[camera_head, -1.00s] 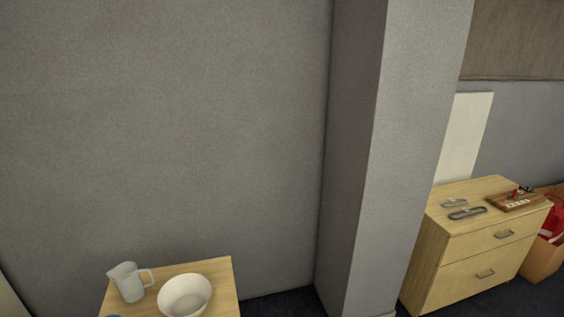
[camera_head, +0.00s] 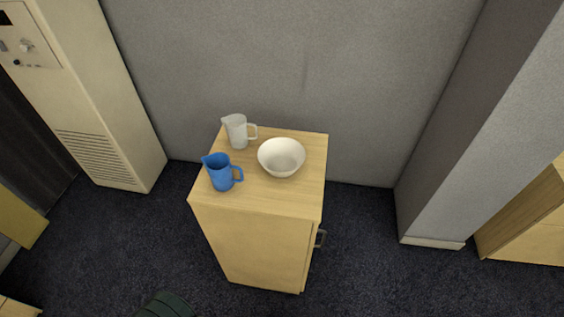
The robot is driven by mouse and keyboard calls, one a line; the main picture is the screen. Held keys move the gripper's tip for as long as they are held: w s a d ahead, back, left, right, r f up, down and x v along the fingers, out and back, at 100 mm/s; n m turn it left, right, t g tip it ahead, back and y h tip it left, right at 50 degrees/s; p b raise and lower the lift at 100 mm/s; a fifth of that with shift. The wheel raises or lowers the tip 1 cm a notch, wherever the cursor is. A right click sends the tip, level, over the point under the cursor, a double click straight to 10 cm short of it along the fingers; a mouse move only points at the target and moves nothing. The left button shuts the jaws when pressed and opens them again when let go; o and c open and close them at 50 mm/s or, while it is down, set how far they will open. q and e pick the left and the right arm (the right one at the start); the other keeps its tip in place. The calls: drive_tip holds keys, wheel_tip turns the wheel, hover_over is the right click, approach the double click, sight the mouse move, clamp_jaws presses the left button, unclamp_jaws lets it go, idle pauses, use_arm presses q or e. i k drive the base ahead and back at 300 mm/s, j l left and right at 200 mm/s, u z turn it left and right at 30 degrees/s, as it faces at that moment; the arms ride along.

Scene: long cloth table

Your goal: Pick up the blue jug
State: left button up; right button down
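The blue jug (camera_head: 221,174) stands upright on top of a small wooden cabinet (camera_head: 265,202), near its front left edge. Its handle points to the right and its spout to the left. A white jug (camera_head: 237,132) stands just behind it, with its handle also to the right. A white bowl (camera_head: 282,158) sits to the right of both jugs. Neither of my grippers shows in the head view.
A tall beige unit (camera_head: 90,95) stands at the left against the grey wall (camera_head: 300,70). A grey pillar (camera_head: 450,150) and another wooden cabinet (camera_head: 525,220) are at the right. A dark green rounded object (camera_head: 165,306) is at the bottom edge. Dark carpet surrounds the cabinet.

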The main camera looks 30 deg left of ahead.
sight(223, 181)
drive_tip(key=u, duration=1.5)
drive_tip(key=i+j, duration=0.25)
drive_tip(key=i+j+z, duration=0.2)
drive_tip(key=j+z, duration=0.2)
drive_tip(key=j, duration=0.25)
drive_tip(key=i+j+z, duration=0.25)
drive_tip(key=j+z, duration=0.2)
drive_tip(key=j, duration=0.3)
